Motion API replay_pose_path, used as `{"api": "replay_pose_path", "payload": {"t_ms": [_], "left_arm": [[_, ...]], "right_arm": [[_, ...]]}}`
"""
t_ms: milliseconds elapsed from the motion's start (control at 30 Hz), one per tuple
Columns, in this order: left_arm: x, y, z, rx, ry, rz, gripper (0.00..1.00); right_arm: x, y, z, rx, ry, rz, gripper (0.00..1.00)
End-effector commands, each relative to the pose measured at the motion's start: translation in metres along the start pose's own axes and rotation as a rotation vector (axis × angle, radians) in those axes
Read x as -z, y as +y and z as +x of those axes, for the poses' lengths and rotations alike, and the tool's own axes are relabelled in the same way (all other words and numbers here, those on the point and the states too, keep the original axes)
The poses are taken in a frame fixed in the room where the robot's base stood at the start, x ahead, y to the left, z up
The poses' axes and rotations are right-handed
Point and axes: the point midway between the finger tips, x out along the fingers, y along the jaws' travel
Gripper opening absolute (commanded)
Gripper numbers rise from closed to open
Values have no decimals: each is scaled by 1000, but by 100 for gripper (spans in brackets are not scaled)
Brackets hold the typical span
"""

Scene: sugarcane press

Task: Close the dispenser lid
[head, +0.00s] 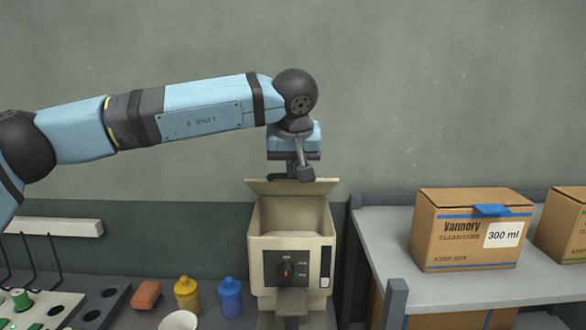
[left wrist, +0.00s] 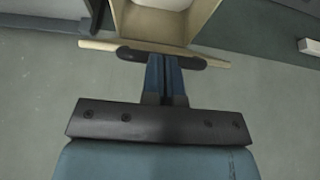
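The dispenser (head: 292,258) is a beige box with a dark dial panel, standing at the bottom middle of the head view. Its lid (head: 262,187) stands open, raised at the back edge of the open top. In the left wrist view the lid (left wrist: 97,45) is a thin tan strip seen nearly edge-on, beside the open box (left wrist: 155,22). My left gripper (head: 291,177) is at the lid's top edge, on its wall side. In the left wrist view its fingers (left wrist: 163,62) are together with nothing between them; the dark tips overlap the lid's edge. I cannot tell whether they touch. My right gripper is not in view.
A cardboard box (head: 465,235) marked 300 ml stands on a grey table at right. An orange-red block (head: 146,295), a yellow bottle (head: 187,295), a blue bottle (head: 230,298) and a white bowl (head: 178,321) are left of the dispenser. The wall is close behind.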

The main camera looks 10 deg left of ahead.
Motion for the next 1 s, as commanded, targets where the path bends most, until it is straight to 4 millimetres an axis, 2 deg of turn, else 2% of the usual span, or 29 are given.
{"api": "replay_pose_path", "payload": {"t_ms": [33,100,367,433,567,700,1000], "left_arm": [[-17,-1,20,0,44,3,0],[-31,-1,29,0,103,3,0],[-72,-1,62,2,304,0,0],[-80,-1,70,2,349,0,0],[-91,-1,83,3,416,-1,0],[-98,-1,93,3,410,-4,0],[-105,-1,102,4,409,-4,0]], "right_arm": [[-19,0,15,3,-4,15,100],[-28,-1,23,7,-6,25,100],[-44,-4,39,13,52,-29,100],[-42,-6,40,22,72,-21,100],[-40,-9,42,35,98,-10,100],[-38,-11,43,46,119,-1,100],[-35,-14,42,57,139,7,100]]}}
